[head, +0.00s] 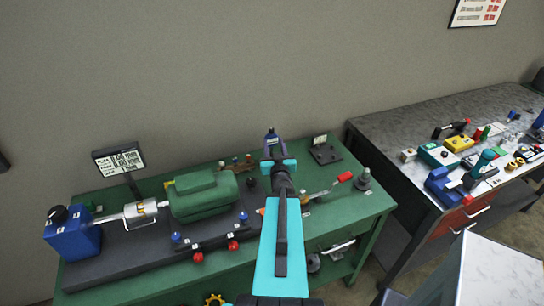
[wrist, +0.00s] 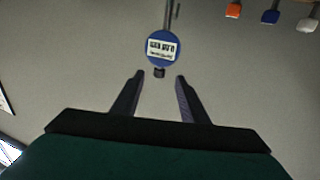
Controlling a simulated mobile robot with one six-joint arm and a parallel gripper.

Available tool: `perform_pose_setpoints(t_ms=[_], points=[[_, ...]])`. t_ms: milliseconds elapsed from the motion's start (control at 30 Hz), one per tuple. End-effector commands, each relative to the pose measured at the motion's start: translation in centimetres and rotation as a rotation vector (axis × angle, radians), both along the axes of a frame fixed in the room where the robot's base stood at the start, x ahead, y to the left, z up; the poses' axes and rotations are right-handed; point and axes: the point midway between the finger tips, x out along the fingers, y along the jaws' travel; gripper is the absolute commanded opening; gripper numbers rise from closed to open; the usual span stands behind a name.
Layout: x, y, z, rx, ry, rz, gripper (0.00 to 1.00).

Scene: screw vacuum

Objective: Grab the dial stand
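In the wrist view a round blue dial (wrist: 162,47) with a white display hangs on a thin grey rod, with a short dark stem below it. I take it to be part of the dial stand; no base shows in that view. My gripper (wrist: 159,79) is open and empty. Its two fingertips are spread on either side of and just below the dial, apart from it. In the head view a small blue piece with a pale label (head: 271,138) shows at the end of my arm. I cannot tell whether it is the same dial. My fingers are hard to make out there.
A green bench (head: 340,215) holds a green pump body (head: 203,194), a blue block (head: 73,236), a red-tipped lever (head: 344,177) and a dark grey cone-shaped piece (head: 364,180). A dark plate with a tag (head: 325,153) lies at the back. A second workbench (head: 420,125) stands right, cluttered with small parts.

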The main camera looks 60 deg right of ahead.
Motion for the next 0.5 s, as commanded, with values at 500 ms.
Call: perform_pose_setpoints(t_ms=[500], points=[[0.9, -1.3, -0.2, -0.002, -0.001, -0.003, 0.40]])
